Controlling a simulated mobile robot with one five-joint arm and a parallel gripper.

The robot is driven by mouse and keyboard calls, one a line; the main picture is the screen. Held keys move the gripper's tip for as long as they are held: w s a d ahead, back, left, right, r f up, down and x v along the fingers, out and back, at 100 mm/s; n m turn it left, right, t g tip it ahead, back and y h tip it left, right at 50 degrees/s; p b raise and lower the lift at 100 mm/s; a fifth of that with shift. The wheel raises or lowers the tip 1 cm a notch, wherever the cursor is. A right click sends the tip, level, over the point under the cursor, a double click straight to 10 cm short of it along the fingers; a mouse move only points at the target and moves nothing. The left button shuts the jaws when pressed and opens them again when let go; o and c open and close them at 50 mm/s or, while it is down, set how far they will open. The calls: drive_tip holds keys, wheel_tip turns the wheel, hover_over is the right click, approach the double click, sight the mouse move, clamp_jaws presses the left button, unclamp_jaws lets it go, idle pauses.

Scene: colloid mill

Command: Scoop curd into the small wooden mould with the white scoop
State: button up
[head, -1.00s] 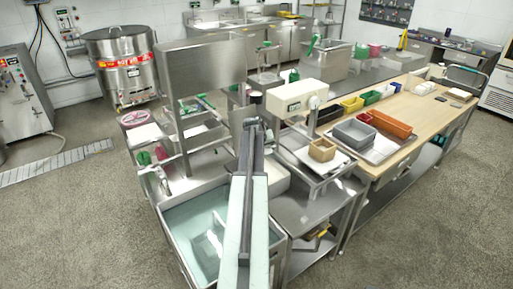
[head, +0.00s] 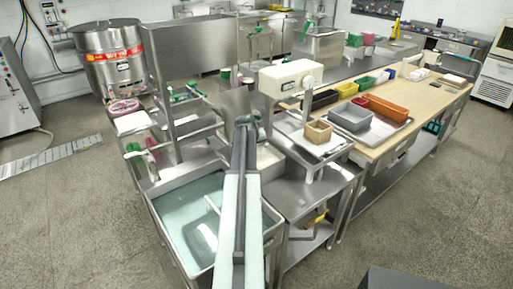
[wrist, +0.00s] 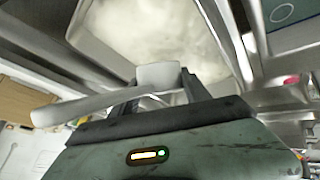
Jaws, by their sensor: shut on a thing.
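In the wrist view my gripper (wrist: 163,84) is shut on the white scoop (wrist: 85,108). The scoop's block-like part sits between the fingers and a long white part reaches out to the left. Beyond the fingers is a pale container (wrist: 88,42) with white, lumpy curd (wrist: 150,28) in it. In the head view my arm covers part of a white container (head: 268,158), and the scoop cannot be made out clearly there. The small wooden mould (head: 318,131) stands on a white board on the steel stand, right of my arm. Its inside is too small to judge.
A steel sink (head: 180,225) of pale liquid lies left of my arm. A white scale-like box (head: 290,75) stands behind the mould. Grey (head: 350,117) and orange (head: 388,109) bins sit on a tray to the right.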

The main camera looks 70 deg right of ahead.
wheel_tip(320, 180, down, 7)
drive_tip(key=b, duration=0.5)
drive_tip(key=shift+r+b, duration=0.15)
drive_tip(key=shift+b, duration=0.25)
drive_tip(key=shift+w+r, duration=0.1)
idle(0.5)
wheel_tip(320, 180, up, 13)
drive_tip(key=p, duration=1.2)
drive_tip(key=shift+p, duration=0.4)
drive_tip(key=shift+f, duration=0.25)
